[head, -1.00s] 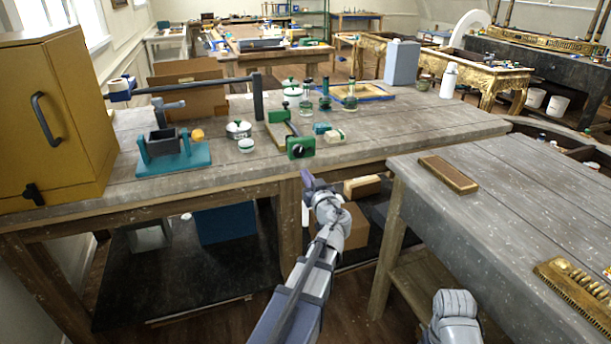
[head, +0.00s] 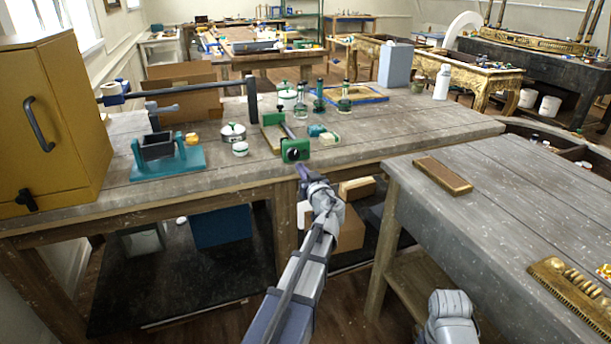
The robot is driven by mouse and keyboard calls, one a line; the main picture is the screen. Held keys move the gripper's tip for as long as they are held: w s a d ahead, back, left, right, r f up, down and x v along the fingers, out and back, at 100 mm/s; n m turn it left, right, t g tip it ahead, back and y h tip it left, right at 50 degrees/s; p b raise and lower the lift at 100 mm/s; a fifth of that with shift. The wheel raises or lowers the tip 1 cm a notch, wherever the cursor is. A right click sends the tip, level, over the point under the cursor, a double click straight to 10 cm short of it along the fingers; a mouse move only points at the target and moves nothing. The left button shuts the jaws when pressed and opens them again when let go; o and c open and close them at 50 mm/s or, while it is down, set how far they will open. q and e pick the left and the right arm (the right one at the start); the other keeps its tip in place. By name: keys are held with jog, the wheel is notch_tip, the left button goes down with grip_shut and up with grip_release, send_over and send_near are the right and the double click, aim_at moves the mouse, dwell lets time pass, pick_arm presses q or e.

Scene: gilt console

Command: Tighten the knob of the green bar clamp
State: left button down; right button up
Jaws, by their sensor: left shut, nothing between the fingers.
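The green bar clamp (head: 273,134) lies near the front edge of the wooden workbench, with its bar running back from the front end. Its dark round knob (head: 293,154) sits on the green front end and faces me at the bench edge. My left gripper (head: 301,170) is just below and in front of the knob, seen small and from behind; its fingers are shut and hold nothing. It looks apart from the knob, though the depth is hard to judge. Part of my right arm shows at the bottom right, but its gripper is not in view.
A teal vise-like stand (head: 168,163), a white lidded pot (head: 233,132), a small jar (head: 240,149) and a green-and-cream block (head: 325,137) stand around the clamp. A yellow cabinet (head: 60,120) is at left. A second grey bench (head: 500,200) stands at right with a wooden block (head: 442,175).

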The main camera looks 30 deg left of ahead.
pick_arm(q)
jog(key=shift+x, duration=0.8)
